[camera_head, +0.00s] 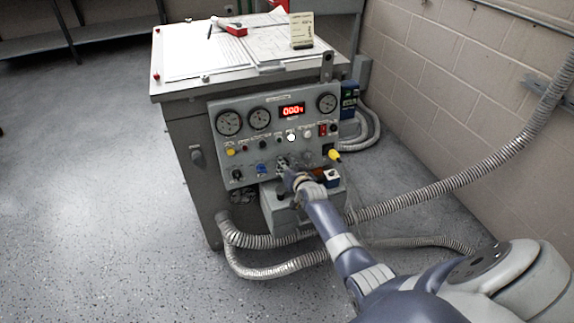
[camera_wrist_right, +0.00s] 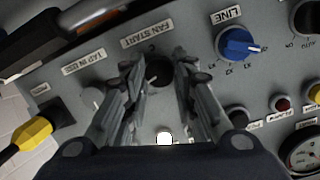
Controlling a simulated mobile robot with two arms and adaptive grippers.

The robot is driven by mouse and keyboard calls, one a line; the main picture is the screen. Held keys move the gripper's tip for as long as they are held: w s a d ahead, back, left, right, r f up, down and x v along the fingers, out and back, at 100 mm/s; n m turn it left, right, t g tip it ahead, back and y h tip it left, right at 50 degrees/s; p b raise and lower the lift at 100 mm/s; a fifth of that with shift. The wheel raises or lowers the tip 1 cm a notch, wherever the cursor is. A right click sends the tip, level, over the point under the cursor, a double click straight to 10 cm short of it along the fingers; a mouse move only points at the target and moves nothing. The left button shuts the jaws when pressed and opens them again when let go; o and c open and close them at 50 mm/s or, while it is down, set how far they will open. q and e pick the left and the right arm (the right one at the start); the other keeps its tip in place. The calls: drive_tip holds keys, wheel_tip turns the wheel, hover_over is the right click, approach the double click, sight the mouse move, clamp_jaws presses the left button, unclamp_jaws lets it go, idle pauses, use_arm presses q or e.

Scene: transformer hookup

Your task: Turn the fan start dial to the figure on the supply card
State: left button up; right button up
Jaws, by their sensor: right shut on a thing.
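The fan start dial (camera_wrist_right: 158,72) is a dark round knob beside the FAN START label (camera_wrist_right: 147,33) in the right wrist view. My right gripper (camera_wrist_right: 158,70) has a finger on either side of it and is shut on it. In the head view my right gripper (camera_head: 285,166) is at the lower middle of the panel and hides the dial. The figure the dial points to cannot be read. A cream card (camera_head: 301,30), likely the supply card, stands upright on the cabinet top; its print is too small to read. My left gripper is not in view.
The grey panel (camera_head: 222,158) bears gauges, a red-lit display (camera_head: 291,110), lamps and other knobs. A blue LINE knob (camera_wrist_right: 236,45) and a yellow-handled part (camera_wrist_right: 30,135) flank the dial. A ribbed conduit (camera_head: 440,188) runs below and right. Floor at left is clear.

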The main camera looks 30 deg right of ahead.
drive_tip(key=shift+s+f+m, duration=0.1)
drive_tip(key=shift+f+m, duration=0.1)
drive_tip(key=shift+m, duration=0.3)
drive_tip(key=o, duration=1.1)
drive_tip(key=v, duration=1.2)
